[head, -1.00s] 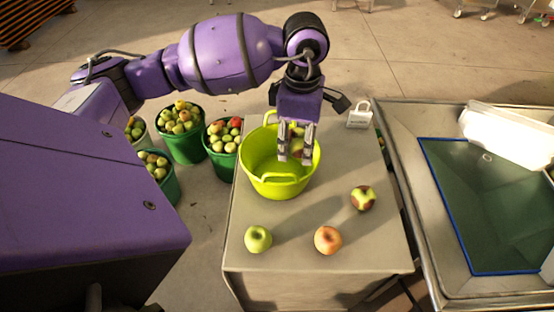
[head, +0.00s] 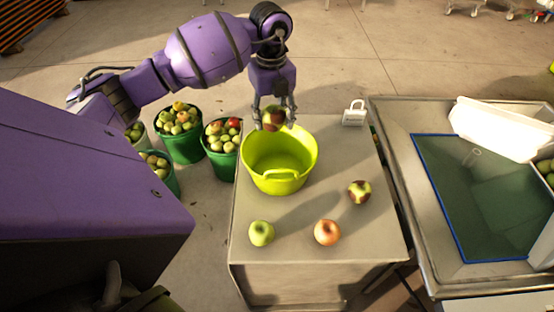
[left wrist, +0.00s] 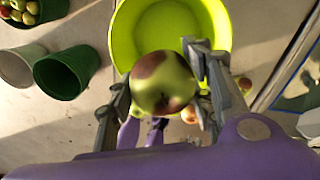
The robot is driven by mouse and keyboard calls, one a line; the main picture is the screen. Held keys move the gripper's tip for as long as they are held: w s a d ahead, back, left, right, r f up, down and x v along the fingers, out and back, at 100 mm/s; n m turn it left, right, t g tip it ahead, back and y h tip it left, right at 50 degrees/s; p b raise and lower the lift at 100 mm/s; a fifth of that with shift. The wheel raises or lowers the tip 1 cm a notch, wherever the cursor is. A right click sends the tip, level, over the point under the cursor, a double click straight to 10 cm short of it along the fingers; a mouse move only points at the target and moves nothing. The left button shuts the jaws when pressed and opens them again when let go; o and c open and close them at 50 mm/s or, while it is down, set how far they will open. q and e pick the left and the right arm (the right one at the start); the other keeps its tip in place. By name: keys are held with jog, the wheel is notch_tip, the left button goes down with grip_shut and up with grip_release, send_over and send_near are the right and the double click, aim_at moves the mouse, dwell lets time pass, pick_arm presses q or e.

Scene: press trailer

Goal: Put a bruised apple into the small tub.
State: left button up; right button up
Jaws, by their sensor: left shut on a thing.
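My left gripper (head: 273,112) is shut on a bruised apple (head: 272,120), held above the far rim of the yellow-green tub (head: 279,186). In the left wrist view the apple (left wrist: 163,83) is green with brown patches, between the two fingers, and overlaps the tub (left wrist: 124,35). The tub stands on the grey table and its visible inside looks empty. A second apple with dark brown patches (head: 359,192) lies on the table right of the tub. A green apple (head: 262,233) and a reddish-yellow apple (head: 327,232) lie near the front edge. My right gripper is not in view.
Green buckets of apples (head: 181,148) stand on the floor left of the table (head: 297,252). A white padlock-shaped block (head: 354,113) sits at the table's back right. A metal basin with a blue-edged opening (head: 470,200) is to the right.

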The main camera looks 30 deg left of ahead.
pick_arm(q)
jog(key=shift+f, duration=0.65)
notch_tip(320, 180, down, 3)
jog(key=shift+f+b, duration=0.1)
jog(key=shift+b, duration=0.65)
jog(key=shift+f, duration=0.55)
jog(key=o, duration=1.1)
jog(key=shift+o, duration=1.2)
notch_tip(320, 180, up, 12)
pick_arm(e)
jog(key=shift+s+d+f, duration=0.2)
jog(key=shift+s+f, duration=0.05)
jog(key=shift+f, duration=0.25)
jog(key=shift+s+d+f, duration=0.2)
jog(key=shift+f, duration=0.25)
